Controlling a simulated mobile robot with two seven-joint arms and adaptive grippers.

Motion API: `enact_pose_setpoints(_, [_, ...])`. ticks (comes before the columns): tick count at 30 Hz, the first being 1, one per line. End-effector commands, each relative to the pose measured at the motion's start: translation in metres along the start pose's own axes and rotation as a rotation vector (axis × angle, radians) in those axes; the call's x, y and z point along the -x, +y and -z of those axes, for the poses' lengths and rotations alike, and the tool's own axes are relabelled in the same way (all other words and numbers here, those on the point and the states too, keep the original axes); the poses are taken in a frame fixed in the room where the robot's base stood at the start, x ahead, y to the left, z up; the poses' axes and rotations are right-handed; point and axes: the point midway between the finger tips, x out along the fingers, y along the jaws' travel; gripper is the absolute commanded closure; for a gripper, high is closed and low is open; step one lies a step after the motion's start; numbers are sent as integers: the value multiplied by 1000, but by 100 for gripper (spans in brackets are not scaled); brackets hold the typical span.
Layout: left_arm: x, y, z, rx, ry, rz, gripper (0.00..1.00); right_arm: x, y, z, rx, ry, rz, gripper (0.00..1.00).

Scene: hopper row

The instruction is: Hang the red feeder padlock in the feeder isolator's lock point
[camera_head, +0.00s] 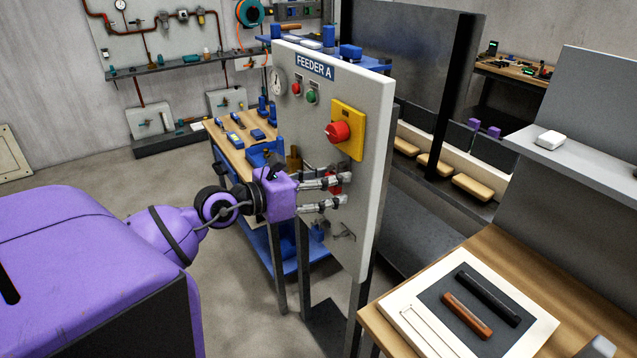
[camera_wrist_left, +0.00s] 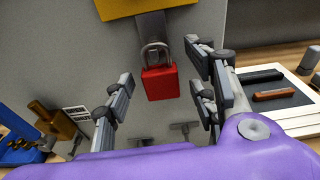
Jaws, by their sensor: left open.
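The red padlock (camera_wrist_left: 160,82) is upright against the grey panel in the left wrist view, with its metal shackle up. The shackle overlaps the lower end of a dark grey tab (camera_wrist_left: 151,25) under the yellow plate; I cannot tell whether it passes through a hole. In the head view the padlock (camera_head: 335,187) is partly hidden by my fingers. The feeder isolator (camera_head: 339,131), a red knob on a yellow plate, is above it. My left gripper (camera_head: 345,189) is open, fingers on either side of the padlock, with visible gaps. My right gripper is out of view.
The FEEDER A panel (camera_head: 362,215) stands on posts, with a gauge and buttons above. Metal hooks (camera_head: 345,235) stick out below the padlock. A tray (camera_head: 412,320) with black and brown handles lies on the wooden table at right. A blue workbench (camera_head: 237,140) stands behind the panel.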

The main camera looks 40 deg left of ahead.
Motion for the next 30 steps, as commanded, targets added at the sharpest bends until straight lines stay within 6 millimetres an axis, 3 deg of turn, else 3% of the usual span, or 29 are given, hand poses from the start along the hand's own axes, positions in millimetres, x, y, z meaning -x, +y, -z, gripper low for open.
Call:
enact_pose_setpoints(5, [20,0,1,1,3,-1,48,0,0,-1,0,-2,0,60])
enact_pose_setpoints(18, [104,0,1,4,0,-3,48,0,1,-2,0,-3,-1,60])
enact_pose_setpoints(24, [118,0,0,-1,-1,0,48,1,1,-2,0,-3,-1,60])
enact_pose_setpoints(30, [119,0,0,-1,-1,1,48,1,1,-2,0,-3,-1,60])
